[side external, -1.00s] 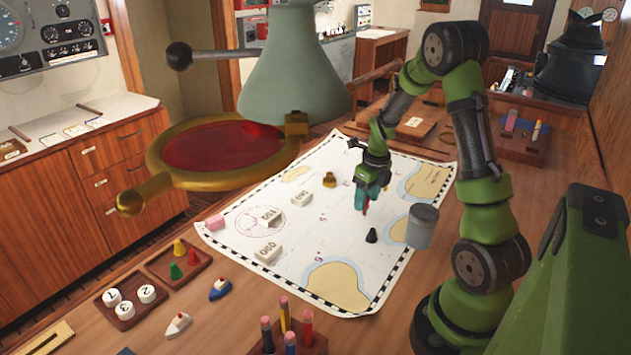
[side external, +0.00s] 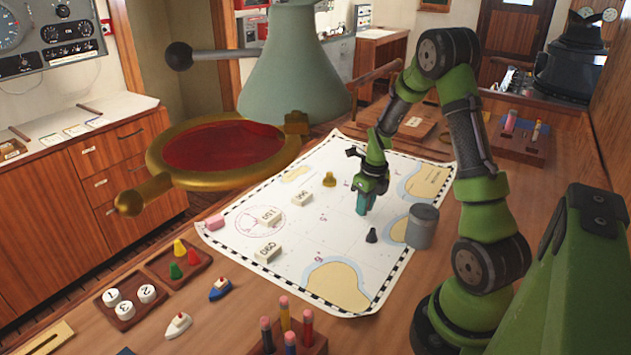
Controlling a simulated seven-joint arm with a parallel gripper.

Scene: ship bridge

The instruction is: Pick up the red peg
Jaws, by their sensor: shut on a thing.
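A red peg was showing at the fingertips a moment before. Now the fingers hide it, and I cannot tell whether the peg touches the chart.
A dark pawn (side external: 372,236) and a grey cup (side external: 422,226) stand close to the right of my gripper. A brass piece (side external: 329,179) and white numbered blocks (side external: 302,198) lie to its left. A tray (side external: 160,262) holds yellow, green and red cones. A pencil block (side external: 318,345) stands in front.

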